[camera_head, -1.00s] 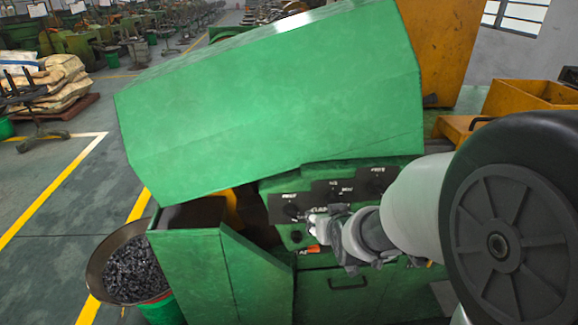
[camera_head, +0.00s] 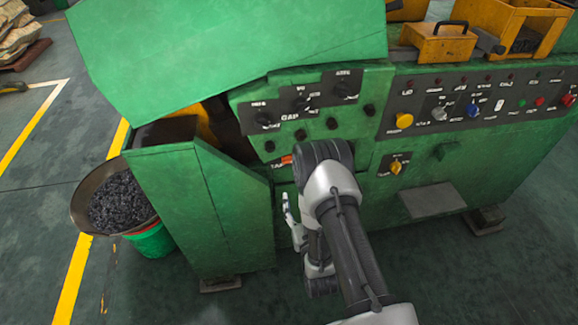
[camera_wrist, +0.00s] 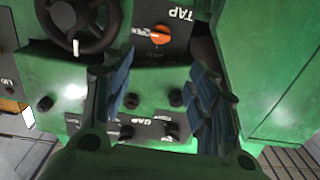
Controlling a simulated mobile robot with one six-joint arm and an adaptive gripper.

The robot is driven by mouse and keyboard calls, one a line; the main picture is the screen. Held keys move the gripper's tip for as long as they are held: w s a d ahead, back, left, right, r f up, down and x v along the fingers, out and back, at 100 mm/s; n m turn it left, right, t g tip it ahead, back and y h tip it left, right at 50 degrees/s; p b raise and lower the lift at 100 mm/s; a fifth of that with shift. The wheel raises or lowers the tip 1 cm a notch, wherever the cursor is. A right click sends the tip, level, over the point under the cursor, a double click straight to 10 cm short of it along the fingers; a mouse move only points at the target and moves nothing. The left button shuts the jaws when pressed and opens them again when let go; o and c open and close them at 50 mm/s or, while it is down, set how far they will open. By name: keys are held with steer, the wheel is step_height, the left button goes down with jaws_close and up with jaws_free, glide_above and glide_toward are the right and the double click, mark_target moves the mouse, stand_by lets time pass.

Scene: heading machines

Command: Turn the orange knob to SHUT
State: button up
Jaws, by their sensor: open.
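The orange knob (camera_wrist: 161,35) sits on a black plate (camera_wrist: 181,20) lettered TAP in the wrist view, beyond the fingertips. Its grip ridge looks nearly level in that view; the small lettering beside it is hard to read. In the head view only a piece of the orange knob (camera_head: 287,160) shows, left of my arm, which partly covers the plate. My gripper (camera_wrist: 162,82) is open and empty, its two dark fingers spread wide with the knob apart from them.
A dark handwheel (camera_wrist: 82,22) stands left of the knob in the wrist view. Several black knobs and a GAP plate (camera_wrist: 148,129) show between the fingers. An open green door (camera_head: 215,215) stands left, beside a bowl of dark parts (camera_head: 122,199). A yellow knob (camera_head: 396,166) is right.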

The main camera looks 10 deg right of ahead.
mark_target(288, 162)
steer(key=w+b, duration=0.4)
steer(key=w, duration=1.3)
steer(key=shift+w, duration=0.15)
steer(key=shift+c, duration=0.2)
steer(key=c, duration=1)
